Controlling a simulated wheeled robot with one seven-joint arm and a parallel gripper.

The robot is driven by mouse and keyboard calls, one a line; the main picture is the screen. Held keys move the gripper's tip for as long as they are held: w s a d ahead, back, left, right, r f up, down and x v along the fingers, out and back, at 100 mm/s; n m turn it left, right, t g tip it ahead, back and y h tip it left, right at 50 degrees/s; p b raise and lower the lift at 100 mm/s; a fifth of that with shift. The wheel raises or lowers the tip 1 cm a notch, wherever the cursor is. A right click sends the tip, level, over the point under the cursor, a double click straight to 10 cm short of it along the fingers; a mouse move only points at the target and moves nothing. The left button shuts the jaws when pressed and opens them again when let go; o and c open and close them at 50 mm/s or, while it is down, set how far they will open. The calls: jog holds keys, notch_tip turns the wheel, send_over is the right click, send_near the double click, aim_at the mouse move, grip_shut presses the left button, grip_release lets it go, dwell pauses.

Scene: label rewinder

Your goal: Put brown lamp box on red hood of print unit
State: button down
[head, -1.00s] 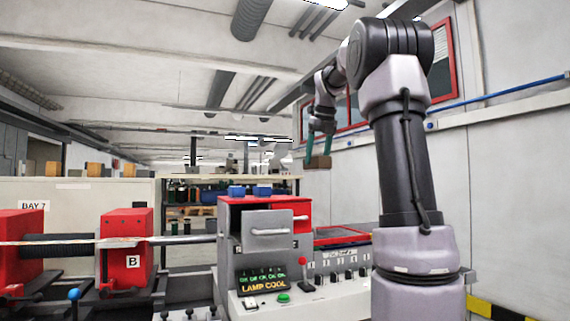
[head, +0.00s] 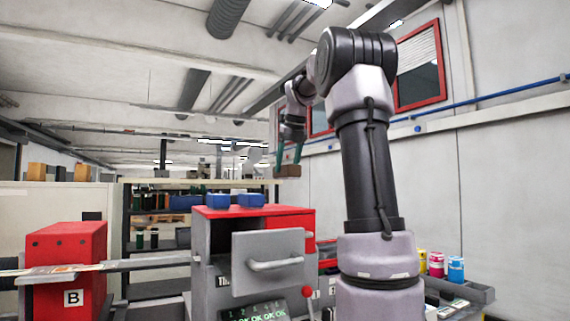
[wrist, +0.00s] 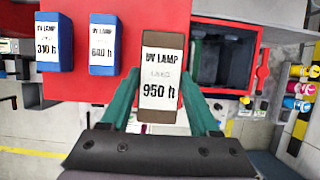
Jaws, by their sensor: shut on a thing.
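The brown lamp box (wrist: 160,40) has a white label reading "UV LAMP 950 h". My gripper (wrist: 160,100) is shut on it, with a green finger at each side. In the head view the box (head: 288,172) hangs below my gripper (head: 290,152), higher in the picture than the print unit's red hood (head: 226,212). In the wrist view the red hood (wrist: 120,83) lies beneath and around the box. I cannot tell the height of the gap between them. Part of the hood is hidden behind the box and gripper.
Two blue lamp boxes (wrist: 54,55) (wrist: 103,55) stand on the hood, left of the held box. An open dark compartment (wrist: 225,55) is at the right. The grey handled panel (head: 268,262) is on the unit's front. Red hood shows bare between the blue and brown boxes.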

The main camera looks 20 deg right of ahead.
jog(key=shift+f, duration=4.2)
jog(key=shift+f, duration=0.25)
jog(key=shift+c, duration=0.2)
grip_release()
